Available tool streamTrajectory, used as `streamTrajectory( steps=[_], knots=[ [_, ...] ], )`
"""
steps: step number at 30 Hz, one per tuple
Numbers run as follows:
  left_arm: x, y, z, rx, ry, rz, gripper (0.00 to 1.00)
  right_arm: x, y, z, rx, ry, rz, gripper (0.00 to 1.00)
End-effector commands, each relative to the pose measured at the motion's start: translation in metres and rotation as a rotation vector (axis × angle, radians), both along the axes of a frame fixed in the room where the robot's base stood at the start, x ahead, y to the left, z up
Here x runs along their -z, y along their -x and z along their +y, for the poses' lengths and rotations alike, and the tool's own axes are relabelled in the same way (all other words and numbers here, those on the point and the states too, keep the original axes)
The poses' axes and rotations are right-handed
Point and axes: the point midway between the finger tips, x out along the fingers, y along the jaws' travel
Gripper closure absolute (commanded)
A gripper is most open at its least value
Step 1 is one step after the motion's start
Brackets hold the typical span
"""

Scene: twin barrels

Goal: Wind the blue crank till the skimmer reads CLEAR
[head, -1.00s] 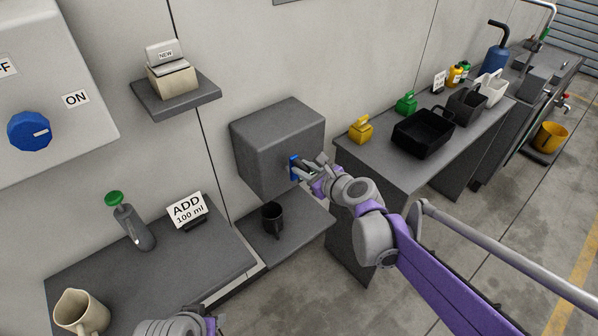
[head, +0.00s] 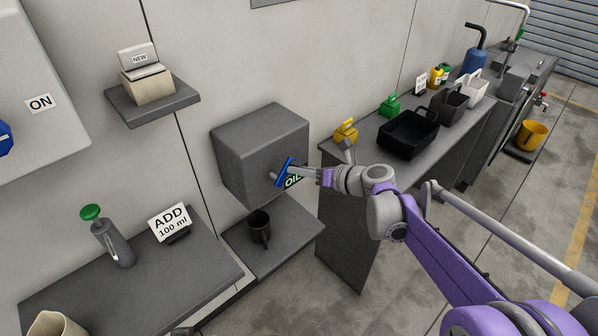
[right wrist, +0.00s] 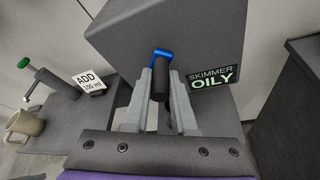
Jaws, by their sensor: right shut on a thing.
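The skimmer is a dark grey box (head: 262,150) on the wall, also large in the right wrist view (right wrist: 185,30). Its blue crank (head: 285,171) is on the front and slants in the head view. The crank arm (right wrist: 161,53) ends in a dark handle (right wrist: 160,82). My right gripper (right wrist: 162,95) is shut on that handle, one finger on each side. In the head view the right gripper (head: 298,172) reaches the crank from the right. The skimmer's sign (right wrist: 213,77) reads OILY; it is partly hidden in the head view. My left gripper is not in view.
A black mug (head: 260,229) stands on a low shelf under the skimmer. At left, a table holds a green-capped bottle (head: 114,243), an ADD 100 ml card (head: 170,221) and a beige jug (head: 55,325). At right, a bench carries a black tray (head: 407,138) and several containers.

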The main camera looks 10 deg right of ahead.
Motion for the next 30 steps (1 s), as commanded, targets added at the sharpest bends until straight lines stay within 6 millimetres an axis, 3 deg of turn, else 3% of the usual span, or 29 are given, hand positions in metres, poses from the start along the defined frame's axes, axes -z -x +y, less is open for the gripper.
streamTrajectory(
  steps=[16,17,21,30],
  knots=[
    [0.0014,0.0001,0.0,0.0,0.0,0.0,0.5,0.0023,0.0012,0.0012,-0.007,-0.016,0.015,1.0],
    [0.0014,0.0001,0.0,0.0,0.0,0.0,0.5,0.0023,0.0013,0.0011,-0.007,-0.016,0.015,0.7],
    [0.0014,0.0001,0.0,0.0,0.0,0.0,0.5,0.0018,0.0008,0.0007,-0.005,-0.017,0.014,0.45],
    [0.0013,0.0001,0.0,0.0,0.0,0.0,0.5,0.0009,0.0007,-0.0008,-0.002,-0.017,0.014,0.45]
  ],
)
